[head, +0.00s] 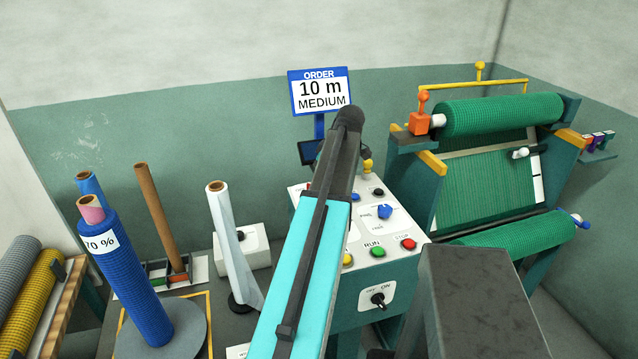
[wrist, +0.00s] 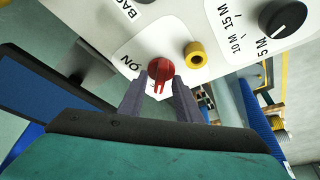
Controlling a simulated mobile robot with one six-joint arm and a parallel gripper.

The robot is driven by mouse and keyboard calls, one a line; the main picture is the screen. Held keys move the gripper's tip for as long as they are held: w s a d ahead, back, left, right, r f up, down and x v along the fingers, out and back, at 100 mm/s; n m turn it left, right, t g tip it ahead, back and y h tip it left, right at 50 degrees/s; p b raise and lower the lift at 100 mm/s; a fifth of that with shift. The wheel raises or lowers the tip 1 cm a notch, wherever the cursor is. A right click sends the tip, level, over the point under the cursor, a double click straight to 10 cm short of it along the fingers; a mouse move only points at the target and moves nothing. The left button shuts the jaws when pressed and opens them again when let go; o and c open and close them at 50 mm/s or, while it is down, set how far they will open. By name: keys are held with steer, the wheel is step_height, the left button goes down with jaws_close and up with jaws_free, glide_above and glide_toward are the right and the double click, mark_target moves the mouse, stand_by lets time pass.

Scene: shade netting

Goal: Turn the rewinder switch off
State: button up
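A red rotary switch (wrist: 160,72) with a raised grip sits on a white label on the control panel; the word ON is printed to its left. My gripper (wrist: 160,86) is open, with one dark finger on either side of this switch, close to it; I cannot tell if they touch it. The other end of its label is hidden by my gripper. In the head view, the control panel (head: 408,222) stands in the middle, and my arm hides the gripper and the red switch. A black switch (head: 378,299) marked OFF and ON is on the panel's front. Which switch serves the rewinder is not readable.
A yellow button (wrist: 195,56) and a black length dial (wrist: 284,18) are close to my gripper. Green RUN (head: 378,252) and red STOP (head: 408,244) buttons are on the panel. The netting machine (head: 500,170) stands right; a blue roll (head: 122,265) stands left.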

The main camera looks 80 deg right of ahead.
steer(key=b+v, duration=0.3)
steer(key=v, duration=1)
steer(key=shift+s+r, duration=0.2)
steer(key=shift+r, duration=0.1)
steer(key=shift+a, duration=0.1)
